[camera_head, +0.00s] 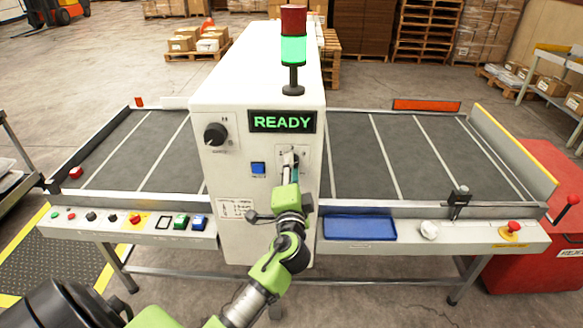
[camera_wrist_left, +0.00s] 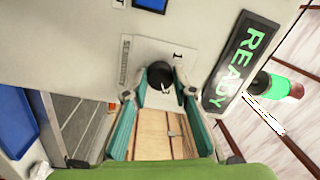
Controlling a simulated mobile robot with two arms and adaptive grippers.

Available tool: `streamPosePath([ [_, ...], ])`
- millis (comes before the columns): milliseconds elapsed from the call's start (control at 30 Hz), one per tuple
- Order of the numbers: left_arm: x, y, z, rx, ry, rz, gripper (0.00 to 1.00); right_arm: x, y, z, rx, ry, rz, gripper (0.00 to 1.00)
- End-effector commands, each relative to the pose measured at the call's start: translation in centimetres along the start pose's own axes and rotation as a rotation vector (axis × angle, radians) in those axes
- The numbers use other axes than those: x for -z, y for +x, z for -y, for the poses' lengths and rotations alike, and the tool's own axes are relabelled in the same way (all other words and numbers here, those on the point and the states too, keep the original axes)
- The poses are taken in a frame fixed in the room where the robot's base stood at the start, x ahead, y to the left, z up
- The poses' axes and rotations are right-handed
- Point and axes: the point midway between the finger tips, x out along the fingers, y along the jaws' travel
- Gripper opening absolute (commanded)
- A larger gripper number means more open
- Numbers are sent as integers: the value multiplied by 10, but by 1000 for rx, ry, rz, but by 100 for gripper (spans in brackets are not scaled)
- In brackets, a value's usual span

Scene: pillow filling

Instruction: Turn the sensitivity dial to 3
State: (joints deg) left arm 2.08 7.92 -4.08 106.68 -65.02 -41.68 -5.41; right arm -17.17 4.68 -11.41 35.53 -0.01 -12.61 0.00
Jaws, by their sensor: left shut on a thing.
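The white machine cabinet (camera_head: 235,95) carries a small black dial (camera_wrist_left: 160,75) on a pale plate below the lit READY display (camera_head: 282,122). My left gripper (camera_head: 290,158) is at this plate and mostly covers the dial in the head view. In the left wrist view my left gripper (camera_wrist_left: 160,88) has its fingers on either side of the dial, shut on it. The dial's scale marks and pointer are too small and hidden to read. My right gripper is not in view.
A larger black knob (camera_head: 215,134) and a blue button (camera_head: 258,168) sit left of my gripper on the same panel. A light tower (camera_head: 293,50) with a lit green section stands on top. Conveyors extend on both sides. A blue tray (camera_head: 359,227) lies at the front rail.

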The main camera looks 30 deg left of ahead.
Motion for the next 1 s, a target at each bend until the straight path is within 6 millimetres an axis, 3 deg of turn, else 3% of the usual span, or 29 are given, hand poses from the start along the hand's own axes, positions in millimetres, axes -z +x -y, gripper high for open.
streamPosePath([
  [467, 0, 0, -1, -1, 16, -1, 4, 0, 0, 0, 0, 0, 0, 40],
  [500, 0, 0, -1, -1, 16, -1, 33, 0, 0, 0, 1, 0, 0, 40],
  [533, 0, 0, -1, -1, 16, -1, 40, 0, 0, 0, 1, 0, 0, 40],
  [867, 0, 0, 0, 0, 14, -1, 42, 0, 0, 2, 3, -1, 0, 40],
  [1000, 0, -10, -1, -2, 13, -2, 42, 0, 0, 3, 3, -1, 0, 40],
])
